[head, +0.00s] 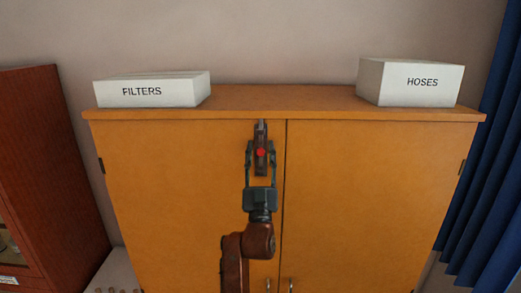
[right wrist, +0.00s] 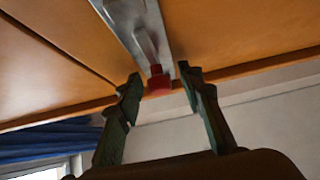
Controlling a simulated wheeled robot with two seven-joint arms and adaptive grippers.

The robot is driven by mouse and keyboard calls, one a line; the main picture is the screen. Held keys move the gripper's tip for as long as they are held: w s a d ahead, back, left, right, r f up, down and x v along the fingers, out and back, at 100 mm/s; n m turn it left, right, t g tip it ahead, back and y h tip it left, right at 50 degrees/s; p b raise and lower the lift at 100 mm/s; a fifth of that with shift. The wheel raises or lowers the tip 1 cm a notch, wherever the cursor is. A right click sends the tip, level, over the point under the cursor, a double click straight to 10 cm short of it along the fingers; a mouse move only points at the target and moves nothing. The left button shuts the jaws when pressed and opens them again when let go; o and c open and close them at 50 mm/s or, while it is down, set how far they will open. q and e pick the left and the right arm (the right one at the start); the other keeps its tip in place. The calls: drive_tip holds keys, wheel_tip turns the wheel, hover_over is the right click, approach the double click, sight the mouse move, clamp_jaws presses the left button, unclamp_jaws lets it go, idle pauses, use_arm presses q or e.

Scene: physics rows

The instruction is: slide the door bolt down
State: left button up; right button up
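The door bolt (head: 261,132) is a dark upright metal strip with a red knob (head: 261,153), near the top inner edge of the cabinet's left door (head: 180,190). In the right wrist view the bolt is a grey metal plate (right wrist: 128,22) with a rod, and the red knob (right wrist: 158,82) is at its end. My right gripper (head: 261,147) is open, with one finger on each side of the knob. In the right wrist view (right wrist: 159,73) a gap shows between the knob and each finger. My left gripper is not in view.
A white FILTERS box (head: 150,90) and a white HOSES box (head: 410,83) stand on the cabinet top (head: 285,100). Door handles (head: 290,285) show low down. A dark red cabinet (head: 50,170) is at left, a blue curtain (head: 485,190) at right.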

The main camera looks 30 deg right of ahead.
clamp_jaws()
idle(0.4)
